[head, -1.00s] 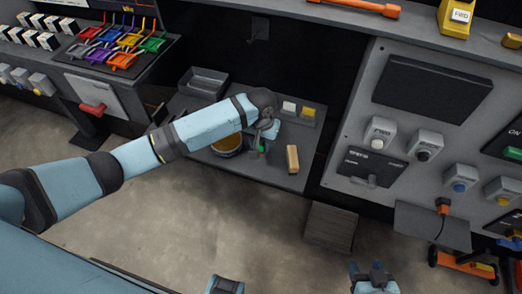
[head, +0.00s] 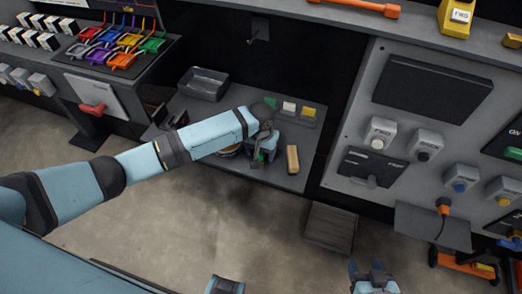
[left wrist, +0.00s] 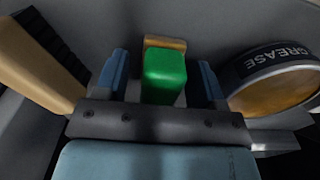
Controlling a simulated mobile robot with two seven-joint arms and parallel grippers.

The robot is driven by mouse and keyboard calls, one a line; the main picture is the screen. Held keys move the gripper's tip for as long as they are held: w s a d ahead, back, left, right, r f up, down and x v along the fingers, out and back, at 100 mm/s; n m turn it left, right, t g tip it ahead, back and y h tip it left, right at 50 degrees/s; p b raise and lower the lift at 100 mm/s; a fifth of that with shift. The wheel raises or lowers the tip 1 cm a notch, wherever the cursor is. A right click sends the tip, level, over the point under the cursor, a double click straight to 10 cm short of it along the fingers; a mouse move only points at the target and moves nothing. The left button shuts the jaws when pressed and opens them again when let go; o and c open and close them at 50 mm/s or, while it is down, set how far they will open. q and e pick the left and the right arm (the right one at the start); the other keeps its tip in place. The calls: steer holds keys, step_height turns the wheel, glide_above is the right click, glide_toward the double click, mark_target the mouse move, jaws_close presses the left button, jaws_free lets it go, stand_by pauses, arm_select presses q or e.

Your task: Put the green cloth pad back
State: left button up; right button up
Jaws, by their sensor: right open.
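A green pad (left wrist: 165,76) stands between the spread fingers of my left gripper (left wrist: 162,82) in the left wrist view, with a gap on each side. A tan strip shows at its far end. In the head view, that green pad (head: 262,156) shows only as a small patch beside my left gripper (head: 265,148), low over the bench. Another green piece (head: 270,102) lies at the back of the bench, beside a white pad (head: 289,107) and a yellow pad (head: 308,112). My right gripper (head: 372,277) is open and empty, low in the head view.
A tan block (head: 292,159) stands right of my left gripper. A tin marked GREASE (left wrist: 283,78) is close on its other side, mostly hidden by my arm in the head view. A grey tray (head: 204,84) sits at the back left. The control panel rises at right.

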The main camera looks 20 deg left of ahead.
arm_select(q)
steer(key=shift+r, duration=0.1)
step_height(320, 180, up, 12)
steer(key=s+d+f+h, duration=0.1)
steer(key=s+d+f, duration=0.1)
steer(key=s+d+f+m+t+h, duration=0.1)
steer(key=s+d+f, duration=0.1)
steer(key=f, duration=0.1)
steer(key=shift+s+d+f+t+h, duration=0.2)
steer(key=shift+d+t+h, duration=0.1)
steer(key=shift+h, duration=0.1)
steer(key=s+a+f+m+t, duration=0.1)
steer(key=s+a+f+t, duration=0.2)
steer(key=s, duration=0.7)
steer(key=s+a+f+t, duration=0.4)
steer(key=s+f+t, duration=0.2)
steer(key=s, duration=0.4)
steer(key=shift+a+m+h, duration=0.2)
steer(key=shift+m+h, duration=0.1)
steer(key=shift+m, duration=0.1)
steer(key=shift+s+p, duration=0.1)
steer(key=shift+p, duration=0.2)
step_height(320, 180, up, 8)
steer(key=p, duration=0.8)
steer(key=shift+a+r, duration=0.15)
